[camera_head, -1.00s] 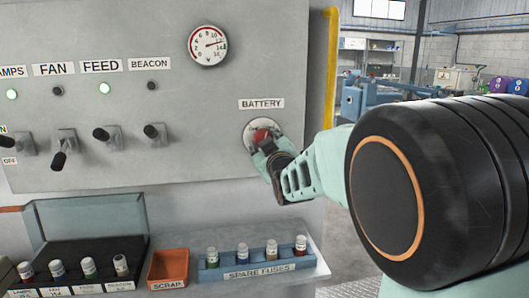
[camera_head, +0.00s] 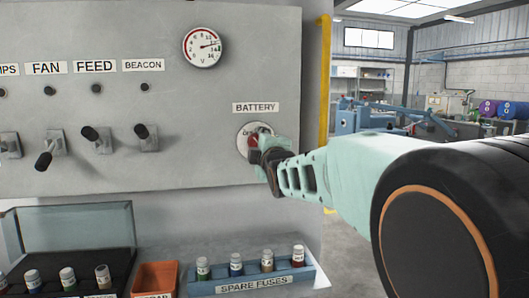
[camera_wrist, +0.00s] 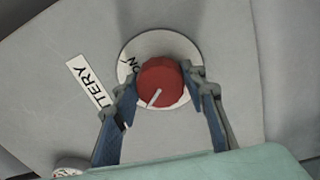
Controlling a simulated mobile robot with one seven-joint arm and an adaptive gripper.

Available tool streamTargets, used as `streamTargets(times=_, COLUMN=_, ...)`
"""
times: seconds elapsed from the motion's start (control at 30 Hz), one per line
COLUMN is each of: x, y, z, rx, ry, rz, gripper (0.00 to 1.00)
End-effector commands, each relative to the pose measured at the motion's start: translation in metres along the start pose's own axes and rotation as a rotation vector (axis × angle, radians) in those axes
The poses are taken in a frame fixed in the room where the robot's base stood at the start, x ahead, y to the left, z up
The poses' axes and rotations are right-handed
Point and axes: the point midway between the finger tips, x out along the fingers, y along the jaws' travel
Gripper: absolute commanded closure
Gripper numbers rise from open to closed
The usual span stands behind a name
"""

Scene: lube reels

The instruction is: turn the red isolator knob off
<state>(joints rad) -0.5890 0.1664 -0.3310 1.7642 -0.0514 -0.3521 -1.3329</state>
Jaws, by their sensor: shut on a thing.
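The red isolator knob (camera_head: 253,141) sits on a round pale plate under the BATTERY label (camera_head: 256,107), at the right of the grey panel. My gripper (camera_head: 262,149) is at the knob and hides much of it in the head view. In the wrist view the knob (camera_wrist: 160,76) lies between the two fingers of my gripper (camera_wrist: 162,86), which are shut on its sides. The knob's white pointer line aims down and left there, away from the partly visible ON mark (camera_wrist: 131,66).
Indicator lamps (camera_head: 96,88) on the panel are dark above several toggle switches (camera_head: 97,140). A voltage gauge (camera_head: 202,46) is above. Below are a SPARE FUSES rack (camera_head: 253,285), an orange scrap bin (camera_head: 155,279) and an open clear-lidded box (camera_head: 75,235).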

Motion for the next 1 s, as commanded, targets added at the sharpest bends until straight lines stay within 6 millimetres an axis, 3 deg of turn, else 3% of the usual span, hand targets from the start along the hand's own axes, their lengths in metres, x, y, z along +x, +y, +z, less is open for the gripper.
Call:
streamTargets(times=0.33, x=0.0001, y=-0.0002, z=-0.0002, rx=-0.132, ry=0.0, rz=0.001, gripper=0.85)
streamTargets(times=0.87, x=0.0001, y=0.001, z=-0.0001, rx=-0.155, ry=0.0, rz=0.001, gripper=0.85)
streamTargets(times=0.9, x=0.0001, y=0.001, z=-0.0001, rx=-0.155, ry=0.0, rz=0.001, gripper=0.58)
streamTargets(times=1.0, x=0.0001, y=0.0009, z=-0.0001, rx=-0.154, ry=0.0, rz=0.001, gripper=0.47)
